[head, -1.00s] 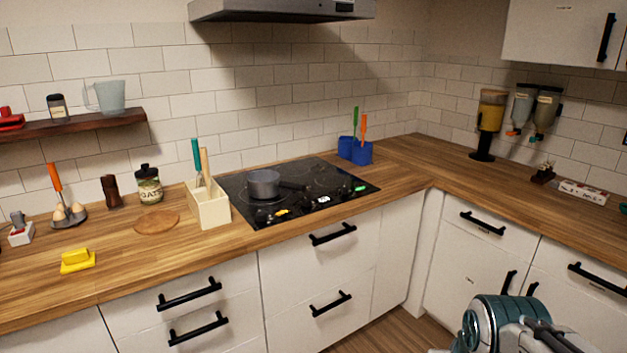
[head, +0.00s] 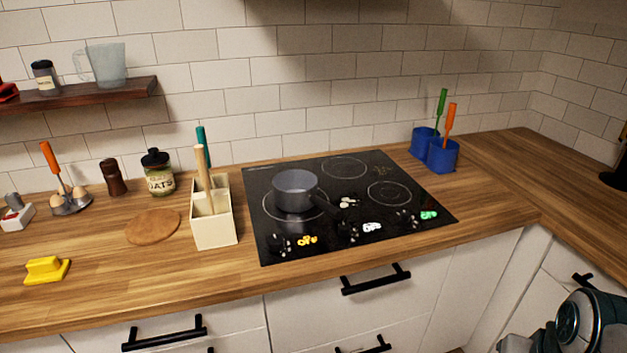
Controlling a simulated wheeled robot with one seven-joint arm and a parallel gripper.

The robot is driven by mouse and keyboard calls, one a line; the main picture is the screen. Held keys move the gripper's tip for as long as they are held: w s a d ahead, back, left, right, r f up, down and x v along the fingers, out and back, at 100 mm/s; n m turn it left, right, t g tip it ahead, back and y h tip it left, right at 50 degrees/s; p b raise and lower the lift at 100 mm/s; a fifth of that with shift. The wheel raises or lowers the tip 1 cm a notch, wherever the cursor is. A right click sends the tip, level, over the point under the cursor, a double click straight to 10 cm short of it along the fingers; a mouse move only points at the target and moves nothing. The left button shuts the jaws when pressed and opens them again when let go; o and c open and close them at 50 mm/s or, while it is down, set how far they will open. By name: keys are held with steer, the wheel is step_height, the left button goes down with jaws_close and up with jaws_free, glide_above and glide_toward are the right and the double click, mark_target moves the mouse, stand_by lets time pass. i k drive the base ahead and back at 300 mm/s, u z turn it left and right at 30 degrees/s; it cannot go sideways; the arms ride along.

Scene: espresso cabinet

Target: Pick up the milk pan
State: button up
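The milk pan (head: 296,192) is a small dark grey pan with a dark handle. It stands upright on the left part of the black cooktop (head: 405,171), and its handle points right. Part of my arm shows at the lower right edge, well apart from the pan. My gripper's fingers are not in the picture.
A cream utensil box (head: 215,225) stands just left of the cooktop. Blue holders (head: 443,155) with green- and orange-handled tools stand at its back right. The counter front is clear.

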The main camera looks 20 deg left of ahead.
mark_target(295, 190)
steer(key=u, duration=0.7)
steer(key=i, duration=0.8)
steer(key=u, duration=0.95)
steer(key=i, duration=0.25)
steer(key=u, duration=0.25)
